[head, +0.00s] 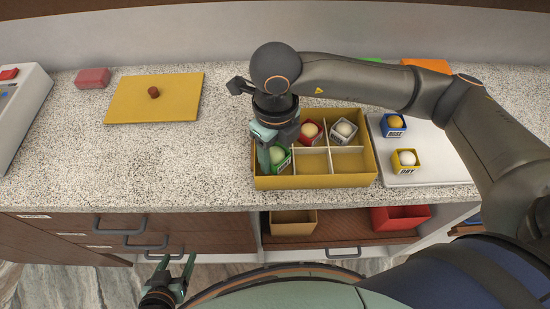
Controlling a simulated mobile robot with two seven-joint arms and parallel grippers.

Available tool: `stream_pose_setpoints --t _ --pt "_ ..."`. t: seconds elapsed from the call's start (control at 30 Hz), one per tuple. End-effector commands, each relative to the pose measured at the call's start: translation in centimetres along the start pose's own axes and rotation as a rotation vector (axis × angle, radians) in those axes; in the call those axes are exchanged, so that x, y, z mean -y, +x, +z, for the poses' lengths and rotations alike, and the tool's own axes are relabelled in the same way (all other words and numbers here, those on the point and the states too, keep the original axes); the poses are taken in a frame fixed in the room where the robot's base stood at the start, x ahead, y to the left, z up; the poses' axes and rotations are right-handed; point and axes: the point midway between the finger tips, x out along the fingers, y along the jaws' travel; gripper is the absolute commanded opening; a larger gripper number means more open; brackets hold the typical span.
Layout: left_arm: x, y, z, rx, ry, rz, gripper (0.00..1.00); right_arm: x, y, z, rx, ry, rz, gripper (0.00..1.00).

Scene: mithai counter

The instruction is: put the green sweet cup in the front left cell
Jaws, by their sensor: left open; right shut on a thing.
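The green sweet cup (282,165), holding a pale round sweet, is at the front left cell of the yellow sectioned box (322,182). My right gripper (268,157) reaches down over the box's left end and is shut on this cup; its wrist hides the back left cell. I cannot tell whether the cup touches the cell floor. The front middle cell and front right cell are empty. A red cup (310,132) is in the back middle cell and a grey cup (343,131) in the back right cell. My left gripper (175,267) is open and empty, in front of the counter.
A white tray (430,174) right of the box bears a blue cup (393,126) and a yellow cup (405,163). A yellow lid (170,100) with a brown knob and a pink block (92,78) lie at the left. The counter (150,165) before the lid is clear.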

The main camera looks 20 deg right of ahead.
Motion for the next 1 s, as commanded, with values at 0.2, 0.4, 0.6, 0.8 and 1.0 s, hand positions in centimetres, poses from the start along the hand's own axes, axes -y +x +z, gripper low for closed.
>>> stream_pose_setpoints --t 0.2,0.4,0.6,0.8,1.0 --pt "0.0 -0.2 -0.2 0.000 0.000 0.000 0.69 0.0 2.8 -0.1 -0.003 0.001 0.000 0.01" --pt "0.0 -0.2 -0.2 0.000 0.000 0.000 0.69 0.0 3.0 0.0 0.000 0.000 0.000 0.01" --pt "0.0 0.1 0.1 0.000 0.000 0.000 0.69 0.0 3.3 0.0 0.000 0.000 0.000 0.59" --pt "0.0 0.0 0.1 0.000 0.000 0.000 0.69 0.0 3.2 0.0 -0.001 0.000 0.000 0.69" --pt "0.0 -0.1 -0.1 0.000 0.000 0.000 0.69 0.0 3.0 0.0 -0.001 0.000 0.000 0.69"
